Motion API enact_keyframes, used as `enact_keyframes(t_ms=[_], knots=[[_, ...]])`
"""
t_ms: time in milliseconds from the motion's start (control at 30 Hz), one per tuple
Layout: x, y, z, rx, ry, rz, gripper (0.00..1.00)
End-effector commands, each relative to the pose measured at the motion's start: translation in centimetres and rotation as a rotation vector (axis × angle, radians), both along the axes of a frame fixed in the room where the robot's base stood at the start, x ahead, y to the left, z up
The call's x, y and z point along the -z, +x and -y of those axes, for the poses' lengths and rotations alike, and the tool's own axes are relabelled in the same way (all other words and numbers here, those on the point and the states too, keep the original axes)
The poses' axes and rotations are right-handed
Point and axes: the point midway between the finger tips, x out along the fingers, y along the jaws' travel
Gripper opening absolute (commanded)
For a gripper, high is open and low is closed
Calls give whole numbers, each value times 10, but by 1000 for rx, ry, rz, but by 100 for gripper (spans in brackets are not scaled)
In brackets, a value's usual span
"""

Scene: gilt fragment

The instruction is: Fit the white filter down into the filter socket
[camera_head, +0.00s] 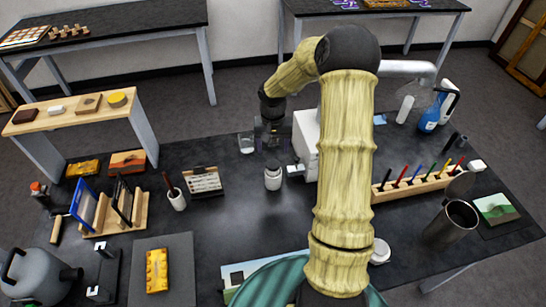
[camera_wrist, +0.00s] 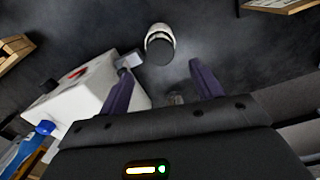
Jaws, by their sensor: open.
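A white cylinder with a dark round end (camera_head: 273,178), which looks like the white filter, stands on the black table in front of a white box. In the wrist view this cylinder (camera_wrist: 160,45) lies beyond the fingertips, apart from them. A small pale block with a dark face (camera_head: 295,170) sticks out at the box's lower left side; it also shows in the wrist view (camera_wrist: 130,60). I cannot tell whether it is the filter socket. My gripper (camera_head: 271,140) hangs behind the cylinder, left of the box. Its purple fingers (camera_wrist: 157,80) are apart with nothing gripped.
The white box (camera_wrist: 85,95) is close to my left finger in the wrist view. A clear beaker (camera_head: 246,142) stands left of my gripper. A rack of coloured pens (camera_head: 415,184) lies right, and a small board on a stand (camera_head: 202,182) lies left. Bare table lies before the cylinder.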

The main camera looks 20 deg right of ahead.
Motion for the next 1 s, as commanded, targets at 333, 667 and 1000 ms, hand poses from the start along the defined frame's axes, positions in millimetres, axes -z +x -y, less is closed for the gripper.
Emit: enact_keyframes(t_ms=[333, 667, 1000], knots=[[-55, 1, 0, 1, -1, 3, 65], [-60, 0, 0, 0, 0, 0, 65], [-60, -1, -1, -4, -1, 1, 65]])
